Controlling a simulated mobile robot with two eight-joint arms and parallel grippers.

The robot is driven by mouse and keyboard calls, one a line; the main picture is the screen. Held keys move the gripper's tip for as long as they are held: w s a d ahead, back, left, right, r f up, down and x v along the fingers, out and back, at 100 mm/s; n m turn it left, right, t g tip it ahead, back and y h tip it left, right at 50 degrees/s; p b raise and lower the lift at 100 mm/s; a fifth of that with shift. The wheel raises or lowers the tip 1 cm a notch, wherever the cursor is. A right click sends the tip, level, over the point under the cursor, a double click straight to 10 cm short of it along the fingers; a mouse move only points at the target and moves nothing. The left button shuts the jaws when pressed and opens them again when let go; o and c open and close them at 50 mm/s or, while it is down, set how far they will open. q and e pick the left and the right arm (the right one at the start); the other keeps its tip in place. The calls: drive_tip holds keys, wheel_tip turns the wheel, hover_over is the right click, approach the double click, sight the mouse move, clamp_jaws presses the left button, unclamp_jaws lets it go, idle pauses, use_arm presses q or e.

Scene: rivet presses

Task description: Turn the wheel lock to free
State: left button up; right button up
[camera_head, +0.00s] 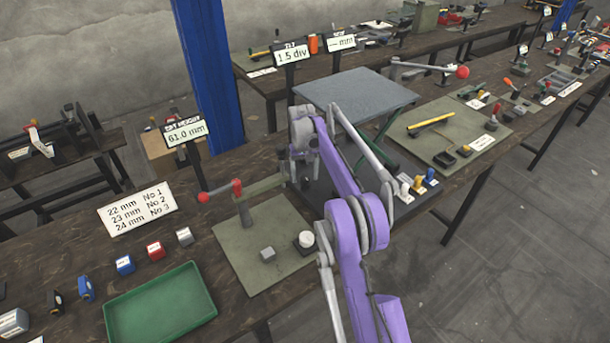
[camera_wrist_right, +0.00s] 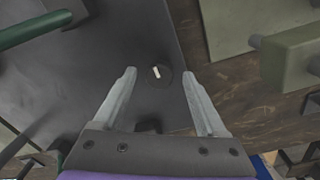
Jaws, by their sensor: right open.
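A dark round disc with a white mark (camera_wrist_right: 157,74), which looks like the wheel lock, sits on a dark plate in the right wrist view. My right gripper (camera_wrist_right: 161,73) is open, with one finger on each side of the disc in the picture. I cannot tell how far the fingertips are above it, and no contact shows. In the head view my purple right arm reaches to the lift table, and its gripper (camera_head: 303,180) points down at the near left of the dark base plate (camera_head: 330,203). My arm hides the disc there. My left gripper is out of view.
The lift table's grey top (camera_head: 354,90) stands on green crossed legs behind my arm. A green press frame with a red-knobbed lever (camera_head: 237,188) is just left of the gripper. Small coloured knobs (camera_head: 418,183) stand right. A green tray (camera_head: 160,306) lies at front left.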

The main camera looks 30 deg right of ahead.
sight(304, 178)
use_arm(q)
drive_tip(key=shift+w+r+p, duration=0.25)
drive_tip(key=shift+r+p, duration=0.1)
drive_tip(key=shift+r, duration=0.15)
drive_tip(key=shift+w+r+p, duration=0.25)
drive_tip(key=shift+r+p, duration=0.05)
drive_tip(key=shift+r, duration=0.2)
use_arm(e)
wheel_tip(304, 178, up, 11)
drive_tip(key=shift+a+f, duration=0.15)
drive_tip(key=shift+f, duration=0.05)
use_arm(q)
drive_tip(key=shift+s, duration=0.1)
use_arm(e)
drive_tip(key=shift+f, duration=0.1)
